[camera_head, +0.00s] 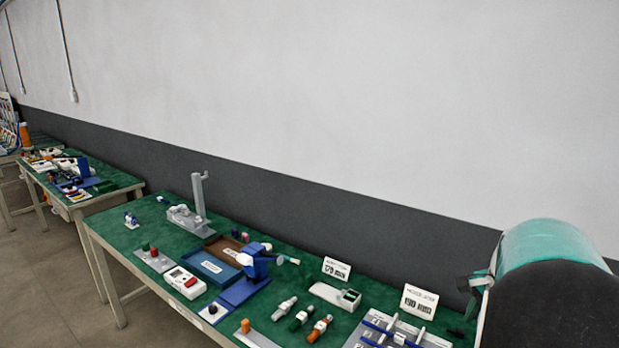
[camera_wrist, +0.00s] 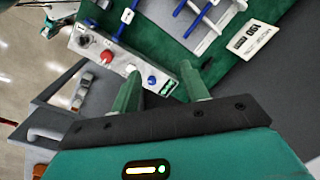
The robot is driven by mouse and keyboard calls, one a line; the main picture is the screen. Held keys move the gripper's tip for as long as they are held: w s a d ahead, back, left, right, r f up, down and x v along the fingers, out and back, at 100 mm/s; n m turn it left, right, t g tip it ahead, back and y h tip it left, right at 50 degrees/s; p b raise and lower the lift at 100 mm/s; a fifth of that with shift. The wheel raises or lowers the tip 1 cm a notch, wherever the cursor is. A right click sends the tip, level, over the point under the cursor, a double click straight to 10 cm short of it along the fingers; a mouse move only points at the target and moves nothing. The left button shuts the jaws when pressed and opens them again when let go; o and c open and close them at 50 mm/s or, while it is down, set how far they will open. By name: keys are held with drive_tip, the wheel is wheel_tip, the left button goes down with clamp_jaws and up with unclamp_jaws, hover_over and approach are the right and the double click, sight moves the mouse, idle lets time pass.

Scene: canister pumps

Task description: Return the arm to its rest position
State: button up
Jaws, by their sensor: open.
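My arm (camera_head: 545,280) shows large at the lower right in the head view, teal with a dark rounded face. My gripper (camera_wrist: 165,95) shows in the wrist view with its two green fingers apart and nothing between them. Its fingers point toward a grey control box (camera_wrist: 125,62) with a red button and a blue knob at the edge of the green bench top (camera_wrist: 245,50). I cannot tell the exact gap between the fingertips and the box.
A white sign (camera_head: 419,302) stands near my arm. Grey drawers (camera_wrist: 75,110) lie below the bench edge. Floor is open at left.

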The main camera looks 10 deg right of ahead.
drive_tip(key=s+a+r+n+t, duration=0.1)
drive_tip(key=a+r+n, duration=0.25)
drive_tip(key=a, duration=0.55)
drive_tip(key=a+r+n+t, duration=0.1)
drive_tip(key=a+r+n, duration=0.1)
drive_tip(key=a+n, duration=0.5)
drive_tip(key=s+a+n+t, duration=0.1)
drive_tip(key=s+a+n, duration=0.2)
drive_tip(key=a, duration=0.4)
drive_tip(key=s+a+r+n+t, duration=0.1)
drive_tip(key=s+a+n, duration=0.3)
drive_tip(key=a, duration=0.4)
drive_tip(key=shift+s+a+h, duration=0.3)
drive_tip(key=shift+s, duration=0.6)
drive_tip(key=shift+a+n, duration=0.1)
drive_tip(key=shift+n, duration=0.15)
